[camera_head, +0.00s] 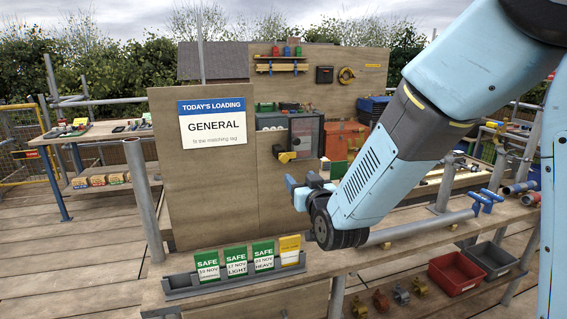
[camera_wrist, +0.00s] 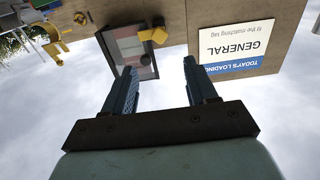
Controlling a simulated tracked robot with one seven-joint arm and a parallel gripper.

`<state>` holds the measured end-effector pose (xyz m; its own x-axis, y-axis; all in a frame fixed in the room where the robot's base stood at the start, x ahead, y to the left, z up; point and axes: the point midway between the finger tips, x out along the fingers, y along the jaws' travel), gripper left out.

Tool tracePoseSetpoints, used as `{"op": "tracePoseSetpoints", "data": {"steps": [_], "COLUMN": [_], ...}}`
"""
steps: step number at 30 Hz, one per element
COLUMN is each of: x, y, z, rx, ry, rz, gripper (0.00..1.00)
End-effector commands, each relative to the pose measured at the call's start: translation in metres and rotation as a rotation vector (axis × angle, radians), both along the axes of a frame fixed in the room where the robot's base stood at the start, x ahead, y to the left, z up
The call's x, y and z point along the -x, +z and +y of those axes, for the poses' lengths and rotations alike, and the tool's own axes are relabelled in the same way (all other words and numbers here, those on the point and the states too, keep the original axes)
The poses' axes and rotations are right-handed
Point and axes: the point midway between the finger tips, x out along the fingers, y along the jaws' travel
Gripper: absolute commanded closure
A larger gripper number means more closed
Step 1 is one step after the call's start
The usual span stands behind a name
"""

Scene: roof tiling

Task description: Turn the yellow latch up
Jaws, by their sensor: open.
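The yellow latch (camera_head: 287,157) is a small yellow piece on the right edge of the plywood board, by a dark-framed grey panel (camera_head: 304,132). Its yellow end looks roughly sideways in the head view. It also shows upside down in the wrist view (camera_wrist: 153,35), beside the framed panel (camera_wrist: 132,48). My gripper (camera_head: 300,184) is below and slightly right of the latch in the head view, apart from it as far as I can tell. In the wrist view my two blue fingers (camera_wrist: 159,68) are spread wide with nothing between them.
A sign reading "GENERAL" (camera_head: 212,121) is on the plywood board. Below it, a grey rack (camera_head: 200,288) holds green SAFE tags (camera_head: 236,262) and a yellow tag (camera_head: 290,250). An orange box (camera_head: 344,138) stands behind. Red (camera_head: 456,273) and dark bins sit low at right.

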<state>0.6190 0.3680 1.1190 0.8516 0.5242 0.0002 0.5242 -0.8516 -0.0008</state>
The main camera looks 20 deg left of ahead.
Motion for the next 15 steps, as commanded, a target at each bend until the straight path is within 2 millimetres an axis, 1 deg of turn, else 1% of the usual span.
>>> {"op": "tracePoseSetpoints", "data": {"steps": [5, 15], "x": [-0.019, -0.07], "y": [0.0, 0.0], "z": [0.011, 0.042], "rx": [0.0, 0.002], "ry": [-0.001, -0.001], "rz": [-0.001, -0.001], "gripper": [0.43, 0.43]}}
